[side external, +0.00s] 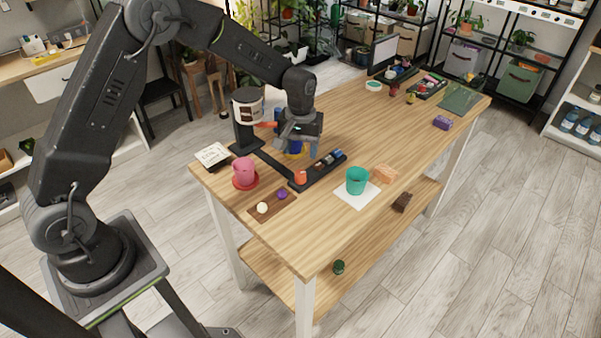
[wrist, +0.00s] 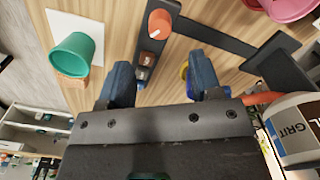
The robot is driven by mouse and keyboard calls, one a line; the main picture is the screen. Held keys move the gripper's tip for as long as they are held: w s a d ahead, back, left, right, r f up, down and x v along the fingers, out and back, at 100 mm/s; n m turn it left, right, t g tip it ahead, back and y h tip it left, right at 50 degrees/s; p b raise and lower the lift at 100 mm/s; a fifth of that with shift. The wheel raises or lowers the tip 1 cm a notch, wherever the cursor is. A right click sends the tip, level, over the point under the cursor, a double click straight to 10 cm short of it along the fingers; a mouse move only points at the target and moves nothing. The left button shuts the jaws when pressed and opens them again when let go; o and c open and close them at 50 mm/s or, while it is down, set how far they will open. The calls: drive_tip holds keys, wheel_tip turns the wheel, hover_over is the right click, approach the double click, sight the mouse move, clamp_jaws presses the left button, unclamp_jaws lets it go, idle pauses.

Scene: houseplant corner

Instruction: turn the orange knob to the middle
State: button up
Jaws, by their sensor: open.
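The orange knob (side external: 300,177) sits at the near left end of a black control panel (side external: 309,182) on the wooden table. Small brown and blue switches (side external: 328,160) line the rest of the panel. My gripper (side external: 299,148) is above the table behind the panel, fingers down. In the wrist view my gripper (wrist: 160,64) is open and empty, its fingers apart on either side of the panel strip, short of the knob.
A grit container (side external: 248,106) on a black stand is close beside my gripper. A pink pot (side external: 243,170) on a red saucer stands left of the knob. A teal pot (side external: 357,181) on a white sheet stands right. A brown tray (side external: 283,209) holds small balls in front.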

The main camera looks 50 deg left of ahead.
sight(300, 173)
wheel_tip(300, 173, down, 9)
drive_tip(key=shift+r, duration=0.1)
drive_tip(key=shift+c, duration=0.3)
drive_tip(key=c, duration=0.9)
drive_tip(key=shift+o, duration=0.2)
drive_tip(key=shift+m, duration=0.4)
drive_tip(key=m, duration=0.4)
drive_tip(key=shift+m, duration=0.3)
drive_tip(key=m, duration=0.4)
drive_tip(key=shift+m, duration=0.4)
